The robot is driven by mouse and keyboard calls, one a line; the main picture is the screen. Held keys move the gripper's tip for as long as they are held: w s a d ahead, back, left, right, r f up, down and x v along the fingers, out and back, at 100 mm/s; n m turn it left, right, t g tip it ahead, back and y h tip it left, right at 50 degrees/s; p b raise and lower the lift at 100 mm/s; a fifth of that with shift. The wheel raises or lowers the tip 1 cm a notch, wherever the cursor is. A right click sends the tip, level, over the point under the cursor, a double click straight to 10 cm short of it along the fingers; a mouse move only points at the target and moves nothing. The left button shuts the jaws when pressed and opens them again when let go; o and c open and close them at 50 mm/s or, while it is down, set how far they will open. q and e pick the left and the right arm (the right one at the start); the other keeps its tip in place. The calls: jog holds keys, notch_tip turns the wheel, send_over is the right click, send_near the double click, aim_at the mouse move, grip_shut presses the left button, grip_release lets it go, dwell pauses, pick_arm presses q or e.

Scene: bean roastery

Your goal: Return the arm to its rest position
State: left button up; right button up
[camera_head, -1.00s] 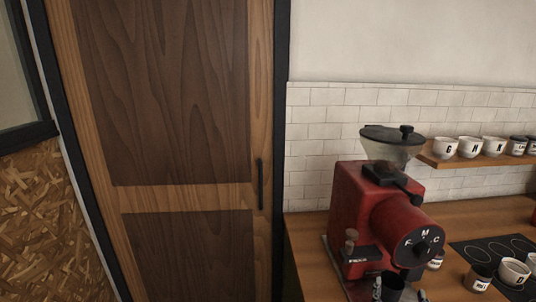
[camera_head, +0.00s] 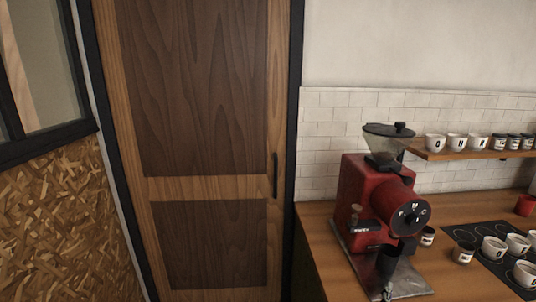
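Neither of my arms nor my grippers shows clearly in the head view, so I cannot see what they hold or how they stand. A red coffee grinder (camera_head: 365,192) with a clear hopper and black lid stands on the wooden counter at the right. A dark cup (camera_head: 389,259) is at its front, under the outlet.
A wooden door (camera_head: 195,130) with a black handle fills the middle left. A chipboard wall (camera_head: 55,215) is at the left. The counter (camera_head: 318,235) bears a black mat (camera_head: 490,262) with several white cups. A wall shelf (camera_head: 458,152) holds more cups and jars.

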jog(key=s+a+f+m+g+y, duration=0.1)
jog(key=s+f+m+g, duration=0.25)
jog(key=m, duration=0.45)
jog(key=s+f+m+g+y, duration=0.1)
jog(key=s+f+m+g, duration=0.3)
jog(key=m, duration=0.3)
jog(key=s+a+f+m+g+y, duration=0.4)
jog(key=s+a+f+m+y, duration=0.15)
jog(key=s+a+m, duration=0.4)
notch_tip(320, 180, down, 27)
jog(key=d+m+b, duration=0.1)
jog(key=d+b, duration=0.2)
jog(key=b, duration=0.1)
pick_arm(q)
notch_tip(320, 180, down, 9)
jog(key=b, duration=0.5)
jog(key=shift+w+d, duration=0.3)
jog(key=shift+w, duration=0.1)
pick_arm(e)
jog(key=s+d+f+g, duration=0.1)
jog(key=s+f+g, duration=0.1)
jog(key=s+f, duration=1.8)
notch_tip(320, 180, down, 5)
jog(key=shift+s+d+r, duration=0.2)
